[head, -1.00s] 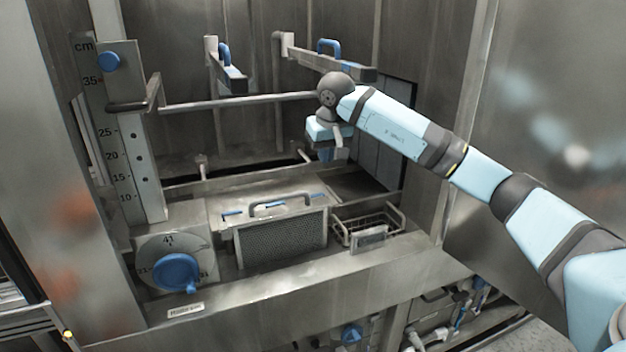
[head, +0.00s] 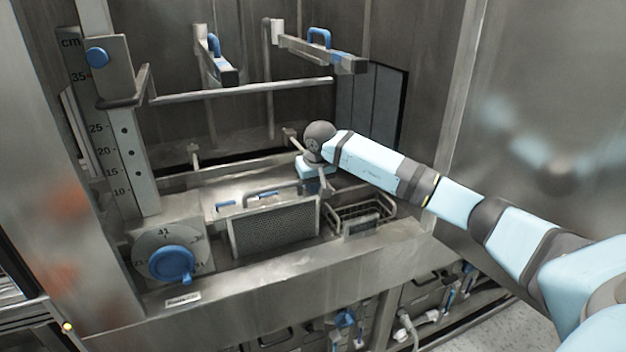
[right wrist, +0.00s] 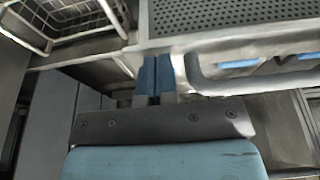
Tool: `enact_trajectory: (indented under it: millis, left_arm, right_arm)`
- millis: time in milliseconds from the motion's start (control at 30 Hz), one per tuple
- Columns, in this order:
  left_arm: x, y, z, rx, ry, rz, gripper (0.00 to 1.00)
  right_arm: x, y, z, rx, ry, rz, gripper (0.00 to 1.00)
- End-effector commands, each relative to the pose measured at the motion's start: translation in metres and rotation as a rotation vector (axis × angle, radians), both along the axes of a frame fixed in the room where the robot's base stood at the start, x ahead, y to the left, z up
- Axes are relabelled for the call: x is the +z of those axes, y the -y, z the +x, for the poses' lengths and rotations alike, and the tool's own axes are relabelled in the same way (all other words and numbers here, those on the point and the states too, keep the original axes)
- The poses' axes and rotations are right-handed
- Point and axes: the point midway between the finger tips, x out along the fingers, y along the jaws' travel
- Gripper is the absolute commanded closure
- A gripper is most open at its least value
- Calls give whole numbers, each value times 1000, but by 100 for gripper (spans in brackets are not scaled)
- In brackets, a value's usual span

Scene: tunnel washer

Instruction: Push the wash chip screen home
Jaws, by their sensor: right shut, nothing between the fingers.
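The wash chip screen (head: 275,231) is a grey perforated panel with a bar handle, standing in the steel trough of the washer. In the right wrist view its perforated face (right wrist: 235,22) is at the upper right, with the grey handle (right wrist: 250,85) below it. My right gripper (head: 326,188) is low at the screen's right end, partly hidden by its own wrist. Its blue fingers (right wrist: 156,75) are shut together and empty, beside the end of the handle; I cannot tell whether they touch it. My left gripper is out of view.
A wire basket (head: 358,215) sits right of the screen, also at the upper left of the wrist view (right wrist: 70,22). A blue dial (head: 171,264) is to the left. Rails with blue handles (head: 320,52) hang above. The trough's front ledge (head: 250,275) is clear.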

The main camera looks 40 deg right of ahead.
Motion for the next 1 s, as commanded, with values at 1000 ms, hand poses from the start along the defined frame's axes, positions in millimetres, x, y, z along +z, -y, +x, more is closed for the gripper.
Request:
enact_trajectory:
  millis: [1000]
  left_arm:
    - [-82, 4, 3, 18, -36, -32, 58]
  right_arm:
    - [-147, 0, 0, 0, 0, -1, 100]
